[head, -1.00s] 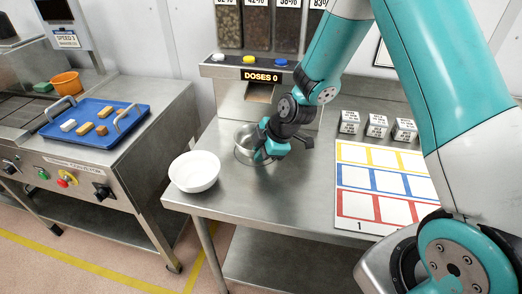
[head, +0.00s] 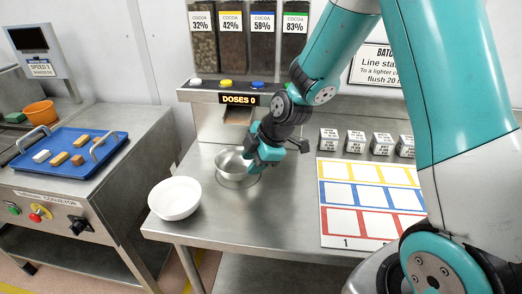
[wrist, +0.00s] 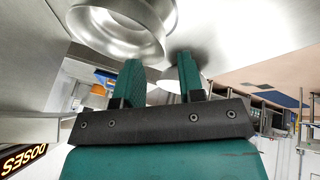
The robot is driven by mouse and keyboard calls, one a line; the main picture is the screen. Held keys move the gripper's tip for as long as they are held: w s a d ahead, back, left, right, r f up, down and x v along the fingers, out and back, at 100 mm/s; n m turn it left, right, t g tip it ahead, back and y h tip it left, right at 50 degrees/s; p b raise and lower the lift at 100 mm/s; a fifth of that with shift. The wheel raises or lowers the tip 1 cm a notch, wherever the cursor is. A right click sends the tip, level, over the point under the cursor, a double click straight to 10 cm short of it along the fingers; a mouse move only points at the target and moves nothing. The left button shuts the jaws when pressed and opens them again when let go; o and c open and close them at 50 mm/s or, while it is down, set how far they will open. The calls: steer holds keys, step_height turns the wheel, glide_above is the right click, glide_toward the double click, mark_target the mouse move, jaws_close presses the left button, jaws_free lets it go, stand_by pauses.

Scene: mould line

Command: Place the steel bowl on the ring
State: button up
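The steel bowl (head: 231,164) stands upright on the steel table, in front of the dosing machine. A thin dark curved line, perhaps the ring (head: 240,187), shows at its base. How well the bowl is centred on it I cannot tell. My gripper (head: 257,160) is at the bowl's right side. In the wrist view the steel bowl (wrist: 112,25) lies just beyond the fingertips. My gripper (wrist: 158,68) shows a clear gap between its two fingers, with nothing visibly clamped in it.
A white bowl (head: 175,199) stands at the table's front left corner. The dosing machine (head: 215,120) is behind the steel bowl. A coloured grid board (head: 371,242) and several labelled boxes (head: 356,141) are to the right. A blue tray (head: 40,165) lies on the left machine.

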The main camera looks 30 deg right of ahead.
steer(key=v, duration=0.5)
steer(key=s+a+r+m+g, duration=0.1)
steer(key=s+a+r+m, duration=0.2)
steer(key=s, duration=0.4)
steer(key=s+a+r+m+g, duration=0.1)
steer(key=s+a+r+m, duration=0.2)
steer(key=s, duration=0.5)
steer(key=s+a+r+m+g, duration=0.2)
steer(key=s+a+r+m, duration=0.2)
steer(key=s, duration=0.3)
steer(key=shift+s+r, duration=0.25)
steer(key=shift+s, duration=0.05)
steer(key=shift+a, duration=0.2)
